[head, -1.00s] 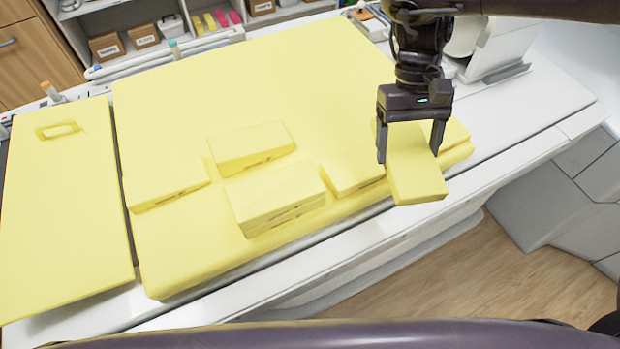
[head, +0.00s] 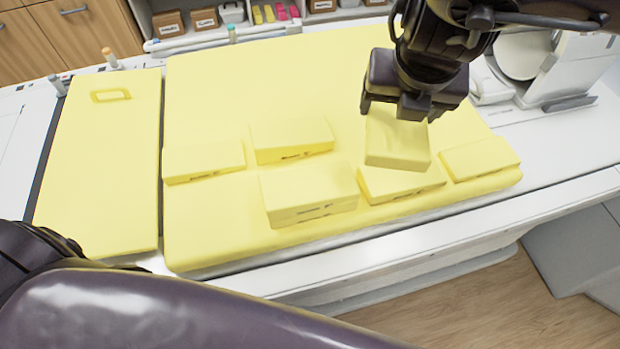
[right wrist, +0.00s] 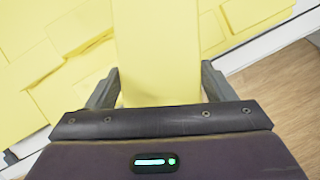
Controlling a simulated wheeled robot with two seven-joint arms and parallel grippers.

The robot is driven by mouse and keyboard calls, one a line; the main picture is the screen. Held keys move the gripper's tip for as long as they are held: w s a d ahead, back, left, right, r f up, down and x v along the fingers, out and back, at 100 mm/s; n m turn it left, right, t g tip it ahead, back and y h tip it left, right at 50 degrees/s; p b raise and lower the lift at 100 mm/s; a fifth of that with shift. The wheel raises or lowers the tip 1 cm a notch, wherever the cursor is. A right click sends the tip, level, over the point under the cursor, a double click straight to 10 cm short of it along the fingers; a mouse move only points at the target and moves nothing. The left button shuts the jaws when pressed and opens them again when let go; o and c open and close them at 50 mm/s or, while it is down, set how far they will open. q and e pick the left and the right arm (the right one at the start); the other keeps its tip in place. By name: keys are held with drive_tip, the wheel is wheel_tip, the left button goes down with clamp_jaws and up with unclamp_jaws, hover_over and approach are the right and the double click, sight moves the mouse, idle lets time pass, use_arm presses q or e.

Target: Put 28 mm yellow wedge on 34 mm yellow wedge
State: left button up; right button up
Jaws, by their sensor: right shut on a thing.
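My right gripper (head: 400,108) is shut on a yellow wedge (head: 398,147) and holds it in the air above the yellow mattress, tilted; the held wedge also shows between the fingers in the right wrist view (right wrist: 158,50). Under it and partly hidden is another yellow wedge (head: 395,187). Other yellow wedges lie at the left (head: 204,160), at the middle back (head: 290,137), at the right (head: 480,157) and at the front middle (head: 308,190). The front one is thicker and shows a seam, like stacked pieces. The size labels are too small to read. My left gripper is out of view.
The yellow mattress (head: 215,235) lies on a white table (head: 560,165). A separate yellow pad with a handle slot (head: 100,180) lies at the left. White equipment (head: 570,70) stands at the back right. Shelves with boxes (head: 205,18) are behind. The mattress is clear behind the wedges.

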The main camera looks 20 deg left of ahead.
drive_tip(key=s+a+r+n+g+y, duration=0.25)
drive_tip(key=a+n, duration=0.25)
drive_tip(key=n, duration=0.5)
wheel_tip(320, 180, up, 3)
drive_tip(key=n+g, duration=0.5)
drive_tip(key=n, duration=0.7)
hover_over(303, 184)
drive_tip(key=w+d, duration=0.1)
drive_tip(key=d, duration=0.1)
drive_tip(key=shift+n+y, duration=0.25)
drive_tip(key=shift+n, duration=0.15)
drive_tip(key=f, duration=1)
drive_tip(key=f+p, duration=0.1)
drive_tip(key=f, duration=0.4)
drive_tip(key=shift+a+f, duration=0.1)
drive_tip(key=shift+a, duration=0.15)
wheel_tip(303, 184, down, 4)
drive_tip(key=shift+r+p, duration=0.15)
drive_tip(key=shift+p, duration=0.5)
drive_tip(key=shift+f, duration=0.4)
drive_tip(key=o, duration=1)
drive_tip(key=shift+c, duration=0.2)
drive_tip(key=shift+r, duration=0.15)
